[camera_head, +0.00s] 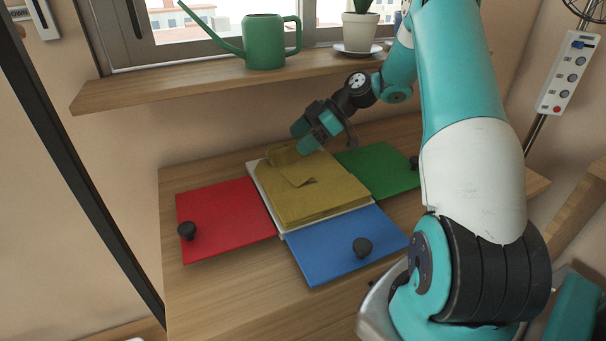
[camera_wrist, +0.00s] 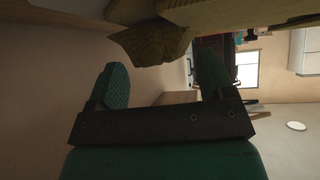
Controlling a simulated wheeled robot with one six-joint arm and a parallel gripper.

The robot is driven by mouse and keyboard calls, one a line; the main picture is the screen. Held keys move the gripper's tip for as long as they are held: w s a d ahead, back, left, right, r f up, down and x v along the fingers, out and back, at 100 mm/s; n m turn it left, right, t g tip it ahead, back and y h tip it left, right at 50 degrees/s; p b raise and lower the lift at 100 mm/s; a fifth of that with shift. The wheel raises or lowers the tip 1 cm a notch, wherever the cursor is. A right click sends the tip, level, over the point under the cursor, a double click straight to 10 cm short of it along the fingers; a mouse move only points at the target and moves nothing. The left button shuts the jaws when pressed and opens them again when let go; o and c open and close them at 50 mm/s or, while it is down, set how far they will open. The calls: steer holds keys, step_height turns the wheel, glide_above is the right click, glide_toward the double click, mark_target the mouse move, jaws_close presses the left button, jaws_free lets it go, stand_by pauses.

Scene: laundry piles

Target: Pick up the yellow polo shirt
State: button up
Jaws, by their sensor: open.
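The yellow polo shirt (camera_head: 325,193) lies folded flat on a white board (camera_head: 258,186) in the middle of the wooden table. A raised, crumpled part of it shows at its back edge. My gripper (camera_head: 309,140) is just behind and above that back edge, with its fingers apart. In the wrist view, my gripper (camera_wrist: 165,85) has its two teal fingers spread, and a hanging yellow-brown fold of the shirt (camera_wrist: 155,42) is beyond and between them. I cannot tell whether a finger touches the cloth.
Red (camera_head: 225,220), blue (camera_head: 345,245) and green (camera_head: 380,170) panels with black knobs surround the board. Above the table is a wooden shelf (camera_head: 200,88) with a green watering can (camera_head: 265,42) and a potted plant (camera_head: 360,30). The table's front left is clear.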

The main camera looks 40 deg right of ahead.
steer(key=shift+a+f, duration=0.15)
steer(key=shift+f, duration=0.15)
steer(key=c, duration=1.2)
steer(key=shift+r, duration=0.1)
steer(key=shift+c, duration=0.2)
